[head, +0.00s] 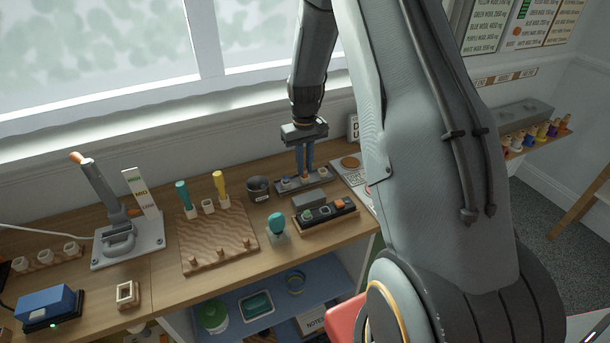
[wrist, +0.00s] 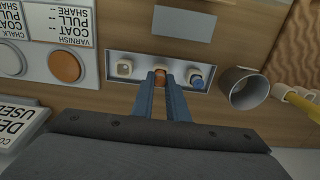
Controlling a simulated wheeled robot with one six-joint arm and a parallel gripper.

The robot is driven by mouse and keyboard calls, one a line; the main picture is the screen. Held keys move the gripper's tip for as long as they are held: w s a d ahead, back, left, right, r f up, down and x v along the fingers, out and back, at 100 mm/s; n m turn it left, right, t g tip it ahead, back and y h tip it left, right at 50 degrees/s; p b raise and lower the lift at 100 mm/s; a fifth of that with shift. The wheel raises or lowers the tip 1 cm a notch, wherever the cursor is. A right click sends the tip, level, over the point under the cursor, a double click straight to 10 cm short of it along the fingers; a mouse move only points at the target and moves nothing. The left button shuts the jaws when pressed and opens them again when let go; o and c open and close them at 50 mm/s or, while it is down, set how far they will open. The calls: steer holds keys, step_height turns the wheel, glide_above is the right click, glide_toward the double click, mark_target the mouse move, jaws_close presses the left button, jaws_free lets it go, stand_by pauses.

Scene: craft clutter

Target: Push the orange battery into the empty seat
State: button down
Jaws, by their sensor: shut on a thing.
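My gripper (head: 304,174) points down over the long dark tray (head: 317,184) at the back of the bench. In the wrist view its two blue fingers (wrist: 162,85) are close together, shut on the orange battery (wrist: 160,73) at the tray's middle seat. Only the battery's orange-brown end shows; how deep it sits is hidden by the fingers. A pale square seat (wrist: 124,68) with a light centre is on one side, appearing empty. A blue round piece (wrist: 197,81) stands in the seat on the other side.
A dark cup (head: 258,188) stands close beside the tray. In front lies a black holder (head: 325,222) with coloured blocks, and a teal-topped piece (head: 278,223). A wooden peg board (head: 215,240) is at left; label cards (wrist: 64,30) lie on the other side.

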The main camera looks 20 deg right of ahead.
mark_target(305, 169)
steer(key=shift+r+p, duration=1.05)
steer(key=shift+r, duration=1)
steer(key=shift+s+d, duration=0.1)
